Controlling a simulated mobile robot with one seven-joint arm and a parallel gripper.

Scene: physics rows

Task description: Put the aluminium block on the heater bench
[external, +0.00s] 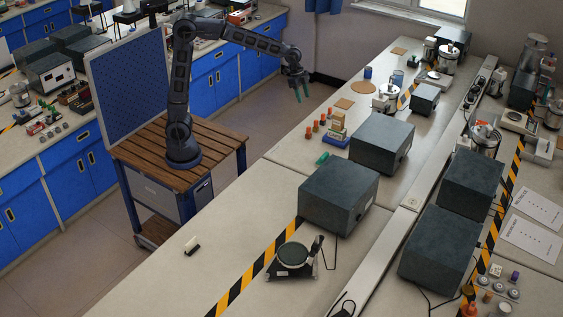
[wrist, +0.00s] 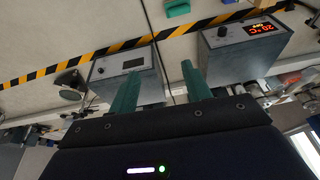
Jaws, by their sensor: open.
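My gripper (external: 298,91) hangs in the air over the floor gap, left of the long bench in the external view. In the wrist view my gripper (wrist: 160,88) has its two green fingers spread apart, with nothing between them. I cannot make out the aluminium block in either view. A grey box (wrist: 238,51) in the wrist view has a black knob and a lit red display that seems to read 20 °C; I cannot tell whether it is the heater bench. Another grey box (wrist: 112,68) with a blank display lies behind the fingers.
In the external view, grey boxes (external: 338,195) and (external: 382,143) stand on the long bench (external: 235,225). A device with a round dark plate (external: 293,255) sits in front of them by striped tape (external: 243,282). Small orange-topped items (external: 311,131) stand farther back. The bench's left front is mostly clear.

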